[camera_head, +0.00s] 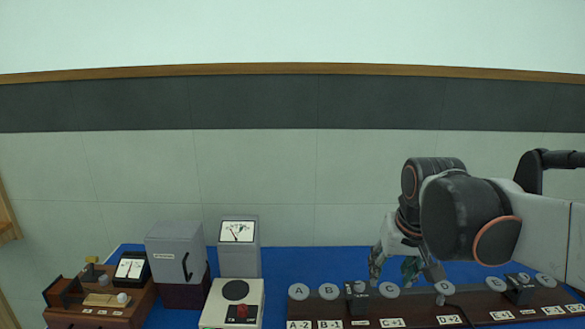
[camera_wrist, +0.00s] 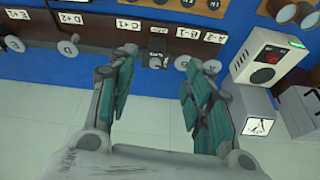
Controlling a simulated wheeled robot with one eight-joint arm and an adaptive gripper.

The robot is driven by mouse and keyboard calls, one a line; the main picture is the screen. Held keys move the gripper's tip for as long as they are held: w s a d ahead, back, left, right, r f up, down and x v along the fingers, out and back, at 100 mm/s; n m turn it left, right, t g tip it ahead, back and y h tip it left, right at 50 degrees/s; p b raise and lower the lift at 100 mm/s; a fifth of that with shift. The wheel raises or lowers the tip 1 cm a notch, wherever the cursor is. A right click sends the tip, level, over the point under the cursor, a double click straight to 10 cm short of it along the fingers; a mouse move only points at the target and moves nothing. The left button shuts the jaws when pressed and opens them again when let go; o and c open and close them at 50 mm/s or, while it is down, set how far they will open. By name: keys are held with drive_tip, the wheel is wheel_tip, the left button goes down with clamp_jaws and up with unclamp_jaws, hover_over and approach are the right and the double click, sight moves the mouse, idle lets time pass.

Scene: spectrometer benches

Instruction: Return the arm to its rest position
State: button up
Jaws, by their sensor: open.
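My gripper (camera_head: 408,268) is at the right in the head view, at the end of my bent arm, pointing down over the long dark wooden rack. It is open, and its two teal-padded fingers stand wide apart in the wrist view (camera_wrist: 160,90). The rack (camera_head: 470,300) carries a row of pale round discs and white labels with letters and numbers. It also shows along the top of the wrist view (camera_wrist: 100,23). Whether the fingertips touch the rack cannot be told.
A white instrument with a red knob (camera_head: 242,312), a grey meter box (camera_head: 239,258), a grey cabinet with a black handle (camera_head: 176,252) and a brown wooden apparatus (camera_head: 100,312) stand left of the rack. The blue bench top (camera_head: 285,262) is bare behind them. A wall rises behind.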

drive_tip(key=s+f+n+t, duration=0.1)
drive_tip(key=s+f+t, duration=0.2)
drive_tip(key=s, duration=1.1)
wheel_tip(320, 180, down, 2)
drive_tip(key=shift+f, duration=0.1)
drive_tip(key=shift+s+d, duration=0.1)
